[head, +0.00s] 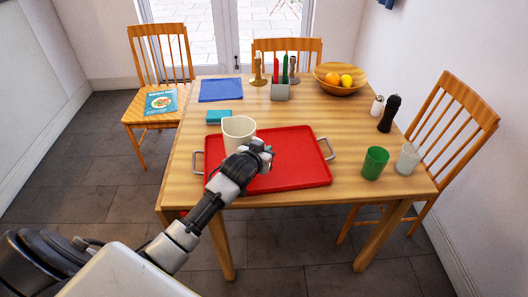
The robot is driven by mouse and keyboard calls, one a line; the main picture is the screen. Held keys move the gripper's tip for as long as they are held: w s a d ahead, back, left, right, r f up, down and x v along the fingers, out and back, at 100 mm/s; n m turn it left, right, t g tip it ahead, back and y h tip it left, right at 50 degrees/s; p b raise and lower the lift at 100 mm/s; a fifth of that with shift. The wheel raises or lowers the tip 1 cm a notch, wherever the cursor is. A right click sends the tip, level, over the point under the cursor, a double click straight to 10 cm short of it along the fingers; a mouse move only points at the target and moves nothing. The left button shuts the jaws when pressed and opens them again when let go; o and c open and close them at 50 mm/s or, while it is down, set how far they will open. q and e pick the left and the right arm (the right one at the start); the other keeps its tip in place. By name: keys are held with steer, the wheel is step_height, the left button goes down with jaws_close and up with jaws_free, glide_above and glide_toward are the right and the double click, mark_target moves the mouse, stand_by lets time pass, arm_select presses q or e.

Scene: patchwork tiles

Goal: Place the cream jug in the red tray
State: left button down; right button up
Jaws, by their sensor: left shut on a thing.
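The cream jug (237,129) is upright over the left part of the red tray (300,170), near its back left corner. My left gripper (259,149) is at the jug's near side and shut on it. The gripper and wrist hide the jug's lower part, so I cannot tell whether its base touches the tray. The red tray lies flat on the wooden table, with a metal handle at each side. My right gripper is not in view.
A blue box (224,117) lies just behind the tray. A green cup (375,163) and a clear glass (408,159) stand to its right. A fruit bowl (341,80), a pepper mill (389,114) and a cutlery holder (280,91) stand farther back. The tray's right half is clear.

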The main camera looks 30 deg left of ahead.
arm_select(q)
steer(key=shift+f, duration=0.1)
steer(key=shift+f, duration=0.15)
steer(key=c, duration=1.1)
jaws_free()
